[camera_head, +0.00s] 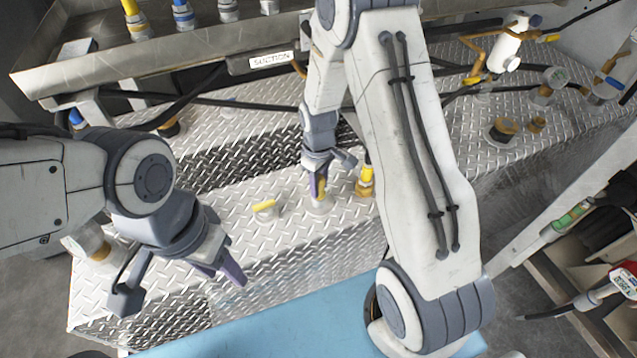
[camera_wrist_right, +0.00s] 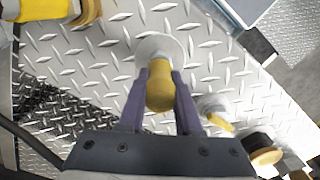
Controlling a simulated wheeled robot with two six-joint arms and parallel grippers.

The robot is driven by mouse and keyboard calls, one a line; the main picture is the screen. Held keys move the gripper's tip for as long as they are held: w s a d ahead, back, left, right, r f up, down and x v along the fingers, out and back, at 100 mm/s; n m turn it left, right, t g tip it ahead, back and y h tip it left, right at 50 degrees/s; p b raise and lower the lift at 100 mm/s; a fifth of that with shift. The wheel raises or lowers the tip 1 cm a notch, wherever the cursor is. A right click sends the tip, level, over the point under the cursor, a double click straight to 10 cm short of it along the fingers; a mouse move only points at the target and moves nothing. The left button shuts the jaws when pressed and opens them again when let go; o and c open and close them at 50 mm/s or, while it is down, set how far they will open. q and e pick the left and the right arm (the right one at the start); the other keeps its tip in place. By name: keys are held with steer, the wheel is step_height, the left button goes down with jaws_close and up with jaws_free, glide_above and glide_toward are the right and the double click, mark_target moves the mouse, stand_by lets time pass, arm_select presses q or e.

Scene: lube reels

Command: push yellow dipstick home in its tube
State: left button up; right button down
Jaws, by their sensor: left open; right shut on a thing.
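The yellow dipstick (camera_wrist_right: 159,92) stands in its pale round tube collar (camera_wrist_right: 150,47) on the diamond-plate deck. My right gripper (camera_head: 318,186) is shut on the dipstick's yellow handle, with a purple finger on each side. The right wrist view shows the handle between the two fingers (camera_wrist_right: 160,78). The handle's lower end meets the collar, but I cannot tell how deep the stick sits. My left gripper (camera_head: 182,286) is open and empty, over the front left of the deck, away from the dipstick.
A second fitting with a flat yellow handle (camera_head: 265,207) stands left of the dipstick. A yellow and brass fitting (camera_head: 366,182) stands close on its right. A steel trough with a SUCTION label (camera_head: 269,62) and black hoses are behind. A blue surface (camera_head: 290,325) lies in front.

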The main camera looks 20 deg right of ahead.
steer(key=shift+f, duration=0.4)
steer(key=c, duration=0.5)
jaws_free()
step_height(320, 180, up, 9)
steer(key=shift+w+r+b, duration=0.1)
steer(key=shift+b, duration=0.6)
steer(key=shift+r, duration=0.7)
